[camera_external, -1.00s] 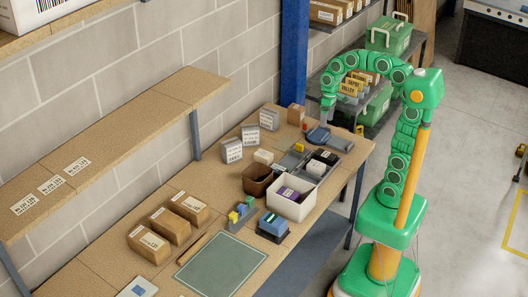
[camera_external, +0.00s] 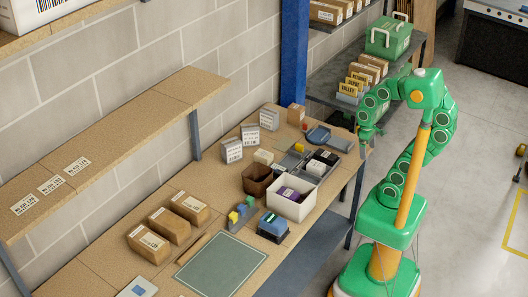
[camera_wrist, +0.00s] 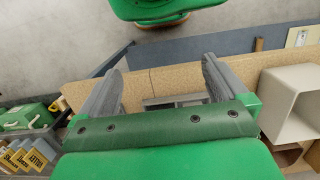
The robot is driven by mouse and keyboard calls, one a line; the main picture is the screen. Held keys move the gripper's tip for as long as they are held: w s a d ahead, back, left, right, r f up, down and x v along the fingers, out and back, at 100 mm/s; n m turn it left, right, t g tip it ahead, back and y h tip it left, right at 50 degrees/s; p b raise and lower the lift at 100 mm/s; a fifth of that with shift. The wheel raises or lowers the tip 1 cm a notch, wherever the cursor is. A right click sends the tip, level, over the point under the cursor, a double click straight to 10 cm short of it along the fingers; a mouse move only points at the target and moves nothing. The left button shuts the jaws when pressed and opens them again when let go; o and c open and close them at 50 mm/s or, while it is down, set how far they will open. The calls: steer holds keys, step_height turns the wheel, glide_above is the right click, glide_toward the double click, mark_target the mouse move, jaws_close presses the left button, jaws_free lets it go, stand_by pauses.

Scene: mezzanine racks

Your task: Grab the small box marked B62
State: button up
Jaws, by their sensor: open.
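No marking B62 can be read, so I cannot tell which box carries it. Candidates in the external view are grey-white labelled boxes (camera_external: 232,151) standing along the wall side of the bench, a small brown box (camera_external: 296,114) at the far end, and small pale and dark boxes (camera_external: 263,157) near the grey tray. My gripper (camera_external: 365,146) hangs at the bench's right edge, beside the far tray area. In the wrist view my gripper (camera_wrist: 160,82) has its two fingers wide apart with nothing held. A grey tray (camera_wrist: 178,99) shows between them, farther off.
A white bin (camera_external: 288,207) and a brown bin (camera_external: 257,187) stand mid-bench; the white bin also shows in the wrist view (camera_wrist: 285,95). Brown cartons (camera_external: 170,226) and a green mat (camera_external: 220,264) lie nearer. A rack with a green crate (camera_external: 386,38) stands behind.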

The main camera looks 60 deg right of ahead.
steer(key=shift+s, duration=0.15)
steer(key=shift+c, duration=0.6)
steer(key=shift+d, duration=0.1)
steer(key=t, duration=1.4)
glide_toward(296, 111)
steer(key=f, duration=0.1)
steer(key=w+d+f, duration=0.1)
steer(key=d+f, duration=0.1)
steer(key=shift+w+d+f, duration=0.2)
steer(key=shift+w, duration=0.1)
steer(key=shift+w+d+f+t, duration=0.25)
steer(key=shift+w+d+t, duration=0.15)
steer(key=shift+w+t, duration=0.3)
steer(key=shift+x, duration=4)
steer(key=shift+a+f, duration=0.1)
steer(key=c, duration=1.2)
steer(key=shift+o, duration=0.2)
